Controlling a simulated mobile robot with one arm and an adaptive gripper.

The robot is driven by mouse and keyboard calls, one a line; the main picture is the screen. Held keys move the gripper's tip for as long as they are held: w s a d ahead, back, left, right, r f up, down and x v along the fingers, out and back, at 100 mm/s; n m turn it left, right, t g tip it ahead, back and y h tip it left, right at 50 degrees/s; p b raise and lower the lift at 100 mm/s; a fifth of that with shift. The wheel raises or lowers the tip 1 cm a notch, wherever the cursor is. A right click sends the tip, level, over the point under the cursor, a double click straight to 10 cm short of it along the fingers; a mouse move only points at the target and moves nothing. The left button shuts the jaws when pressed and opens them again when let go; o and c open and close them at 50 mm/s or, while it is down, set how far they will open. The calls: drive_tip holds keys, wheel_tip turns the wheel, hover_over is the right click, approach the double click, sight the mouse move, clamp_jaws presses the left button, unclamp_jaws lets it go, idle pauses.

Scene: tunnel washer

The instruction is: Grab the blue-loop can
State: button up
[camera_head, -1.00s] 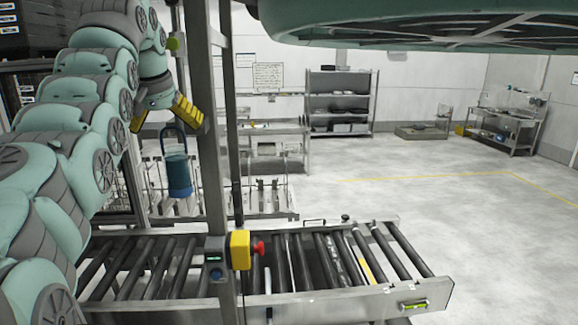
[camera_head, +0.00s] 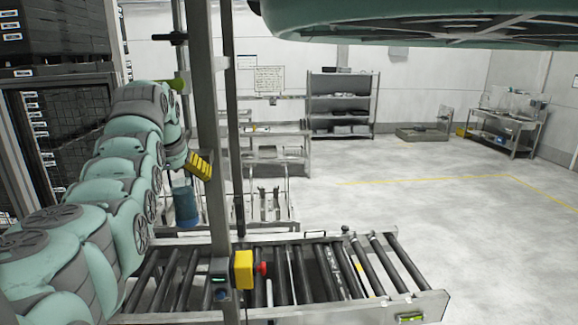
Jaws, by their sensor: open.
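The blue can (camera_head: 186,206) stands out left of the metal post, above the back edge of the roller conveyor. It is upright, with a darker blue base. Its loop handle is mostly hidden behind my gripper and wrist. My gripper (camera_head: 196,166), with yellow finger pads, is right above the can, around the height of the loop. It is open. One pad shows clearly and the other is largely hidden, so I cannot tell whether the loop lies between the fingers or whether they touch it.
The metal post (camera_head: 213,150) stands close to the right of my gripper and can. A yellow box with a red button (camera_head: 244,270) sits low on it. The roller conveyor (camera_head: 420,300) crosses the foreground. Dark stacked crates (camera_head: 60,30) are at left. Open floor lies at right.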

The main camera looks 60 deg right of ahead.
drive_tip(key=shift+s+d, duration=0.15)
drive_tip(key=c, duration=1.4)
drive_tip(key=shift+r+b, duration=0.25)
drive_tip(key=shift+b, duration=0.05)
